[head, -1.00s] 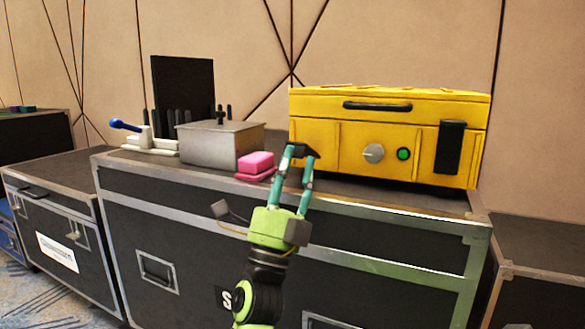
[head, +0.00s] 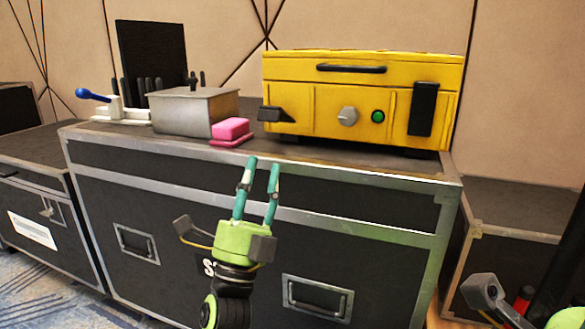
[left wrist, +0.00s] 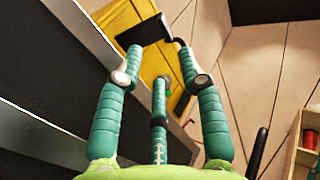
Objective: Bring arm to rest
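My left gripper (head: 262,163) shows in the head view with two teal fingers pointing up from a green palm. It is in front of the large black case's top edge, below the yellow box (head: 300,95), with nothing between the fingers. In the left wrist view the teal fingers (left wrist: 160,55) stand apart and empty, with a black lever (left wrist: 140,32) and the yellow box beyond. Part of what looks like my right gripper (head: 490,292) shows at the lower right of the head view; its fingers do not show clearly.
On the black case (head: 330,205) stand a grey metal box (head: 190,112), a pink block (head: 231,128) and a white holder with a blue-knobbed lever (head: 92,95). A black lever (head: 273,115) sticks out from the yellow box's left front. A lower case (head: 515,205) stands right.

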